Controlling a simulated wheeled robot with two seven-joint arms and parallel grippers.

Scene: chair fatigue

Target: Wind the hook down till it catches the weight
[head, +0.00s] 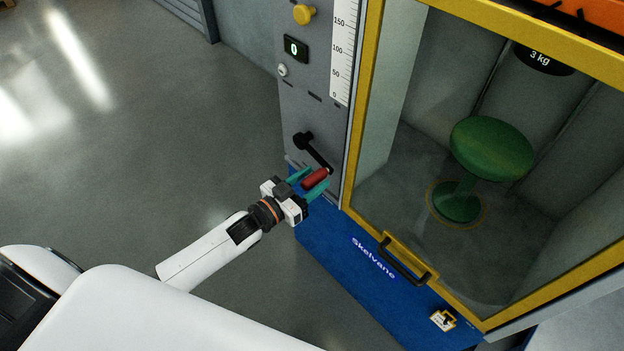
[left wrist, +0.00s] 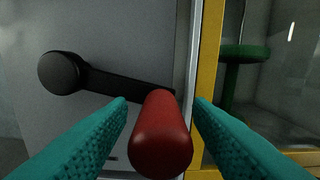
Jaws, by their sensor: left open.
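A black crank (head: 316,151) with a red handle (head: 315,178) sits on the grey control panel. My left gripper (head: 310,182) is open with its teal fingers on either side of the red handle. In the left wrist view, the red handle (left wrist: 162,135) stands between the two fingers, with a gap showing on each side. The crank arm (left wrist: 120,86) runs left to its hub. A black weight marked 3 kg (head: 542,59) shows at the top of the glazed cabinet, above a green stool (head: 490,150). The hook is not clearly visible. My right gripper is out of view.
The panel also has a yellow knob (head: 304,13), a display reading 0 (head: 296,48) and a vertical scale (head: 343,50). The yellow door frame (head: 359,110) stands close to the right of the crank. Open floor (head: 130,130) lies to the left.

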